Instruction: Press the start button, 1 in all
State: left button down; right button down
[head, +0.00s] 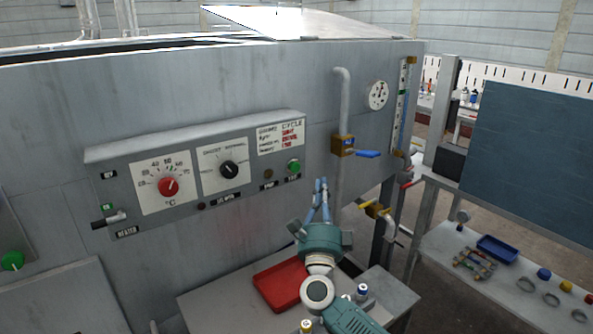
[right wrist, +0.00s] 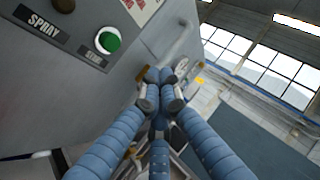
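The start button (head: 294,166) is a round green button at the right end of the control panel (head: 130,180) on the grey machine. It also shows in the right wrist view (right wrist: 108,42), with a START label below it. My right gripper (head: 321,181) is in front of the machine, a little right of and below the button in the head view, apart from it. In the right wrist view its blue ribbed fingers (right wrist: 160,78) meet at the tips with nothing between them, to the right of the button. My left gripper is not in view.
A dark SPRAY button (head: 268,174) sits just left of the start button. A pipe with a blue-handled valve (head: 343,146) stands right of the panel. A red tray (head: 279,286) and small bottles (head: 362,292) are on the table below. A side table (head: 500,300) stands at right.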

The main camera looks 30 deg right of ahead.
aim_at(295, 167)
jog(key=w+b, duration=0.3)
jog(key=w, duration=0.4)
jog(key=shift+w+a+b, duration=0.3)
jog(key=shift+w+a, duration=0.05)
jog(key=shift+w, duration=0.05)
dwell(1.1)
jog(key=shift+w, duration=0.45)
jog(key=shift+w+b, duration=0.4)
jog(key=shift+b, duration=0.05)
dwell(0.5)
dwell(0.3)
jog(key=shift+s+p, duration=0.7)
jog(key=shift+s, duration=0.2)
